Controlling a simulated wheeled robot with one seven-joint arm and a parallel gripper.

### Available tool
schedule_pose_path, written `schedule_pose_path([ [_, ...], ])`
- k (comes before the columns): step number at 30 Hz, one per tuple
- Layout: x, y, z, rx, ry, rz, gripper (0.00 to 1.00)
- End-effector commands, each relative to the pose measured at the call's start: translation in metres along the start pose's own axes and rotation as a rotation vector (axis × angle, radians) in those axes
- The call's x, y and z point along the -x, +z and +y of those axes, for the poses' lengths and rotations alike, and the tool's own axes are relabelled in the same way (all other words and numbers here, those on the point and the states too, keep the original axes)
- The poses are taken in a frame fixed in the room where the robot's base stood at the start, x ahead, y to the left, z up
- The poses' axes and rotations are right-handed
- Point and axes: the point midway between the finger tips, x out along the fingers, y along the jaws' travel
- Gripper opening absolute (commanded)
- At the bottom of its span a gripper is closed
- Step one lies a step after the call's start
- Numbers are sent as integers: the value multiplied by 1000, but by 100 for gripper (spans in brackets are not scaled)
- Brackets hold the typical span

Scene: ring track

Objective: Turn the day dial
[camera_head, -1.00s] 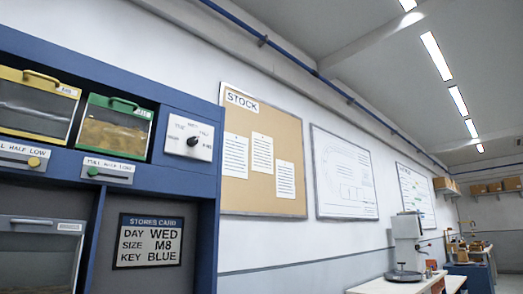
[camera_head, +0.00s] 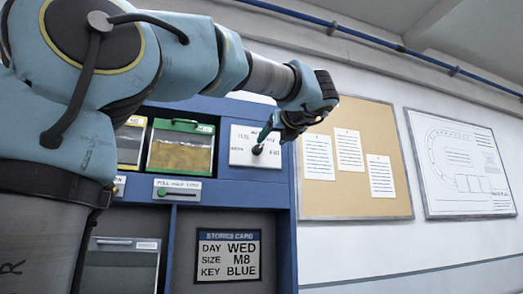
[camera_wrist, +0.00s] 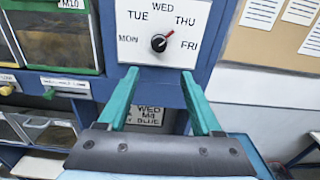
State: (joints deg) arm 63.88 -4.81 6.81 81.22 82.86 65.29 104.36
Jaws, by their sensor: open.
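The day dial (camera_wrist: 158,43) is a dark round knob on a white plate (camera_wrist: 138,52) marked MON, TUE, WED, THU, FRI. Its red pointer is turned up and right, towards THU. In the head view the knob (camera_head: 257,150) shows just below my gripper's fingers. My gripper (camera_wrist: 160,78) has two green fingers, open and apart with nothing between them. In the wrist view they sit below the knob, one to each side. In the head view my gripper (camera_head: 266,131) covers part of the plate. The stores card (camera_head: 229,256) reads DAY WED, SIZE M8, KEY BLUE.
The plate is on a blue cabinet (camera_head: 280,196). A green-framed bin (camera_head: 181,147) is left of it, with a label plate (camera_head: 178,190) below. A cork board (camera_head: 319,188) hangs to the right, and a whiteboard (camera_head: 462,165) beyond it.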

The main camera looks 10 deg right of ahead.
Motion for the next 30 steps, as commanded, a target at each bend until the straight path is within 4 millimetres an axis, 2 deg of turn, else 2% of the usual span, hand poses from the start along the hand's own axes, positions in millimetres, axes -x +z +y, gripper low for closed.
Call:
schedule_pose_path([
  [1, 2, 8, 0, -12, 2, -15, 66],
  [5, -8, 14, 1, -24, 4, -24, 66],
  [15, -70, 15, 1, -23, 4, -21, 66],
  [19, -88, 15, 0, -23, 4, -20, 66],
  [24, -101, 13, 0, -21, 2, -20, 66],
  [30, -104, 12, 1, -20, 1, -21, 66],
])
